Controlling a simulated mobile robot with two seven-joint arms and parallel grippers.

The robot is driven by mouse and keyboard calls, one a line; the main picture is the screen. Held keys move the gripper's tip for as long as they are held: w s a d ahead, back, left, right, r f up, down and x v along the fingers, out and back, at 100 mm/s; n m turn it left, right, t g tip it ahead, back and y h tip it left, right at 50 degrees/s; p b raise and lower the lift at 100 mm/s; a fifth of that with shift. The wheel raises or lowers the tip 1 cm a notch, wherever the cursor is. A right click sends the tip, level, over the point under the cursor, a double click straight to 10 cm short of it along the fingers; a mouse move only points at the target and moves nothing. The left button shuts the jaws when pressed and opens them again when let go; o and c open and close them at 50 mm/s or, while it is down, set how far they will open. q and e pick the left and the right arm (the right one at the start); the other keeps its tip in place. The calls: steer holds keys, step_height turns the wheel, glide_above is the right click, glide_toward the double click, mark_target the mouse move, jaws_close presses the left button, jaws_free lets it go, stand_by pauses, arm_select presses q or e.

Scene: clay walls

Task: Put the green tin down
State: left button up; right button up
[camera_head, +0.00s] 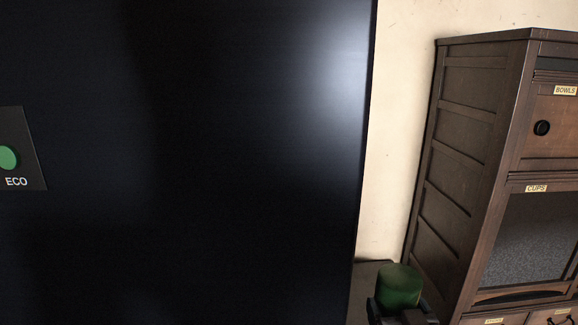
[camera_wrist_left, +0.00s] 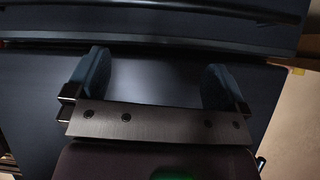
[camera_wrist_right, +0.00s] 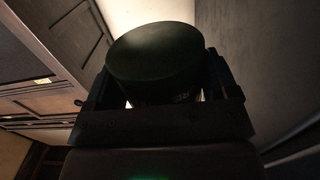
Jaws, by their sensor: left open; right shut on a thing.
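The green tin (camera_head: 399,284) is a short round tin near the bottom of the head view, between the dark panel and the wooden cabinet. My right gripper (camera_head: 400,308) is shut on it, with a finger on each side. In the right wrist view the tin (camera_wrist_right: 155,60) looks dark and fills the space between the fingers; part of some lettering shows low on its side. My left gripper (camera_wrist_left: 158,85) is open and empty in the left wrist view, in front of a dark surface. It does not show in the head view.
A large dark panel (camera_head: 250,150) with a green ECO button (camera_head: 8,158) fills the left and middle, close to me. A wooden cabinet (camera_head: 470,150) with BOWLS and CUPS labels stands at right. A small dark surface (camera_head: 366,272) shows behind the tin, between panel and cabinet.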

steer(key=shift+h, duration=0.3)
steer(key=s, duration=0.1)
steer(key=s+f, duration=0.1)
steer(key=s, duration=0.1)
steer(key=s+d+f, duration=0.1)
steer(key=s, duration=0.1)
steer(key=shift+f, duration=0.15)
arm_select(q)
steer(key=shift+s, duration=0.25)
arm_select(e)
steer(key=shift+s+d+f, duration=0.2)
steer(key=shift+s+f, duration=0.1)
steer(key=shift+f, duration=0.2)
arm_select(q)
steer(key=shift+w+a+r, duration=0.1)
